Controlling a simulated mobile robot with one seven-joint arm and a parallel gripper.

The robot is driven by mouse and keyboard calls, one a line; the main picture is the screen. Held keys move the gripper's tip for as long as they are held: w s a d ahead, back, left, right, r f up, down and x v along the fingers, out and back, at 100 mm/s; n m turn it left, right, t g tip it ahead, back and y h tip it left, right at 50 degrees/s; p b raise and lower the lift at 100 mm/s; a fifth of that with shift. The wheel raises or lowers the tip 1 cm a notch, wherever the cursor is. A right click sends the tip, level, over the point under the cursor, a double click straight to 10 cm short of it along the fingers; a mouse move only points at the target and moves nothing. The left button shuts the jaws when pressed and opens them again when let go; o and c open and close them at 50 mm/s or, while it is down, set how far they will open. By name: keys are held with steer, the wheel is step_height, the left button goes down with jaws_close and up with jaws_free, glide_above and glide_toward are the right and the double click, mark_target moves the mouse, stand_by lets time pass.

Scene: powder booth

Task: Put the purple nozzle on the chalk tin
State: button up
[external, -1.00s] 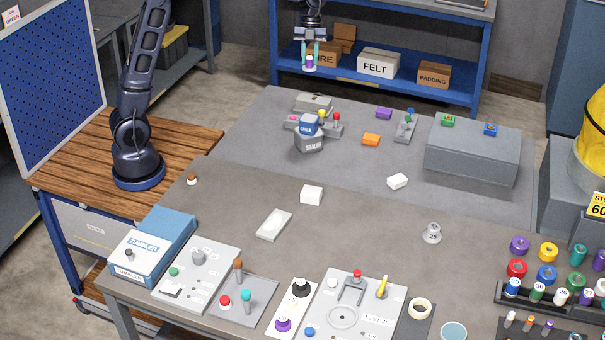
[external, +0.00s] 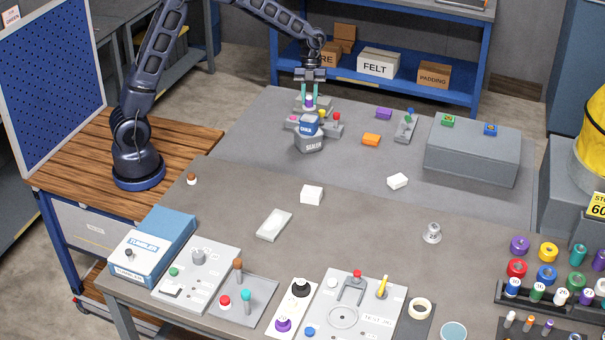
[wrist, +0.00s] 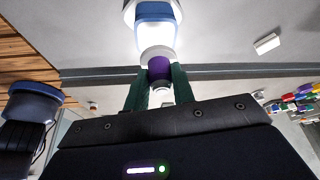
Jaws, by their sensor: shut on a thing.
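The purple nozzle (external: 309,102) is held between the teal fingertips of my gripper (external: 309,97), which is shut on it. In the wrist view the nozzle (wrist: 160,70) shows a purple band with pale ends between the fingers. A small tin with a blue label (external: 308,127), apparently the chalk tin, appears on top of the grey sealer container; its label is too small to read surely. The tin (wrist: 155,28) is straight beyond the nozzle in the wrist view. Whether nozzle and tin touch I cannot tell.
The grey sealer container (external: 310,144) is below the tin. A grey fixture with coloured knobs (external: 333,129) stands close around the tin. A purple block (external: 384,113) and an orange block (external: 371,140) lie to the right. The bench middle is mostly clear.

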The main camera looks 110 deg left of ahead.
mark_target(309, 106)
steer(key=shift+f, duration=2)
steer(key=shift+f, duration=0.1)
steer(key=o, duration=1)
